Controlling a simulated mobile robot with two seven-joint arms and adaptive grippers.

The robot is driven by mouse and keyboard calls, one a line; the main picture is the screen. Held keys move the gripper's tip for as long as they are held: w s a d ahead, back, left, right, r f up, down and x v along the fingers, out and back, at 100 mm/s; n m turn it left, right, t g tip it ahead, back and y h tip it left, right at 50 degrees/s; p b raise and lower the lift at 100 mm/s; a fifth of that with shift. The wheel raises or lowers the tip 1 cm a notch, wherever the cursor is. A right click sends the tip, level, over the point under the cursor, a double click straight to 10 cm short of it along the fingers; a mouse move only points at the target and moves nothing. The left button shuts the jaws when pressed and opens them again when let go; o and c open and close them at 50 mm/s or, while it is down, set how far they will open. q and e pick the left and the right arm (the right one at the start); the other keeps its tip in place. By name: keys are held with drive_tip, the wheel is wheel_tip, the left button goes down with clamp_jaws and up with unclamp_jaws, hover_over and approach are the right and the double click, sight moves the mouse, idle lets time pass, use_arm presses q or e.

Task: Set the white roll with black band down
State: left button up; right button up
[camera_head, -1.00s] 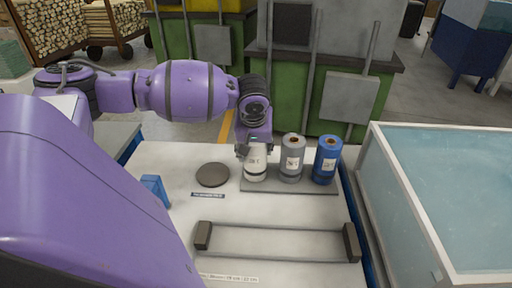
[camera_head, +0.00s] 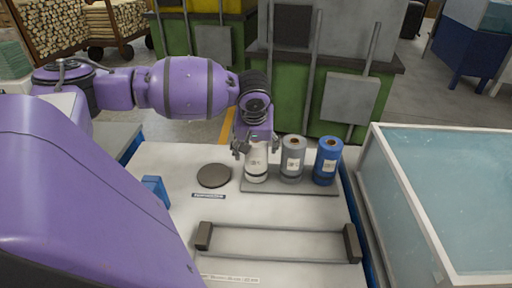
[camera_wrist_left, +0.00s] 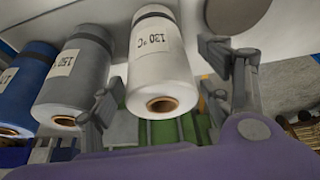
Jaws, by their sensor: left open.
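The white roll with black band (camera_head: 256,166) stands upright at the left end of the grey tray (camera_head: 290,187), in line with a grey roll (camera_head: 291,160) and a blue roll (camera_head: 326,161). My left gripper (camera_head: 256,146) is open, its fingers spread on either side of the white roll's upper part. The left wrist view shows the white roll (camera_wrist_left: 160,62), with a 130 °C label, between the open fingers with gaps beside it. The rolls also appear there, grey (camera_wrist_left: 78,75) and blue (camera_wrist_left: 25,85). My right gripper is not in view.
A dark round disc (camera_head: 214,175) lies left of the tray on the white table. A rack with two bars (camera_head: 278,228) stands in front. A blue item (camera_head: 155,188) is at the left. A glass-walled tank (camera_head: 440,190) stands at the right.

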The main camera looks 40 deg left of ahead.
use_arm(q)
drive_tip(key=p+v, duration=0.1)
drive_tip(key=v, duration=0.9)
drive_tip(key=shift+s+r, duration=0.15)
drive_tip(key=shift+r, duration=0.2)
